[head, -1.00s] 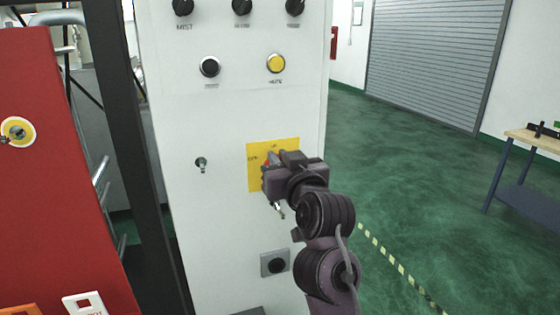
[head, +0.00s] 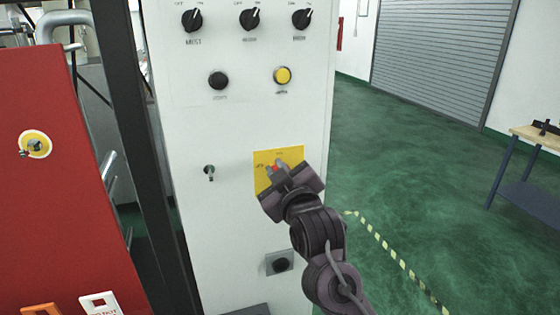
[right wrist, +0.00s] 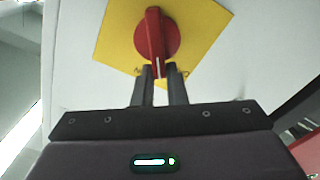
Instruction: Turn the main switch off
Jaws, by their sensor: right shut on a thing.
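The main switch is a red rotary knob with a raised handle (right wrist: 155,32) on a square yellow plate (right wrist: 113,35). In the head view the yellow plate (head: 294,155) is on the white cabinet front, with small labels at its left and top. In the right wrist view the fingers of my right gripper (right wrist: 160,72) are shut on the lower end of the handle. The handle is tilted relative to the plate's edges. My left gripper is not in view.
The white cabinet (head: 225,130) carries black selector knobs, a black button (head: 218,80), a yellow button (head: 282,75), a key switch (head: 209,172) and a socket (head: 280,262). A red panel (head: 60,200) stands left. Green floor right of the cabinet is open, before a workbench (head: 530,138).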

